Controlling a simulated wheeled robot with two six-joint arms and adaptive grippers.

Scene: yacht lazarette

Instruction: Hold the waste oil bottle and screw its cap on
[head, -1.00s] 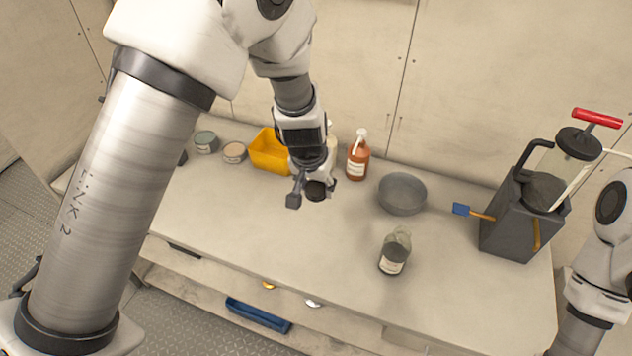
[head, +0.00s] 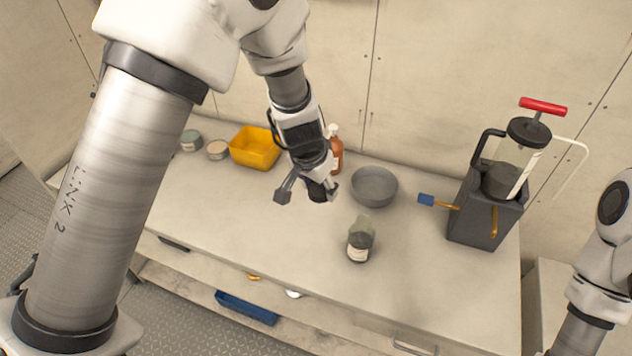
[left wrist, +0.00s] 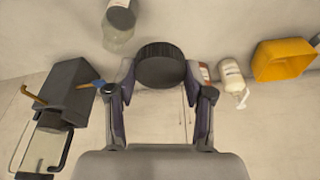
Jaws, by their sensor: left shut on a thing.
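The waste oil bottle (head: 359,246) stands upright on the bench. It is clear glass with dark content and a pale label. In the left wrist view the bottle (left wrist: 119,22) is at the top, left of the cap. My left gripper (head: 308,192) is shut on a round black cap (head: 318,190), held above the bench, to the left of and behind the bottle and apart from it. In the left wrist view the ribbed cap (left wrist: 160,65) sits between the fingertips. My right arm shows at the right edge, but its gripper is out of view.
A grey bowl (head: 374,186) stands behind the bottle. A yellow bin (head: 254,150), an amber bottle (head: 337,152) and two tins stand along the back. Bench around the bottle is clear.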

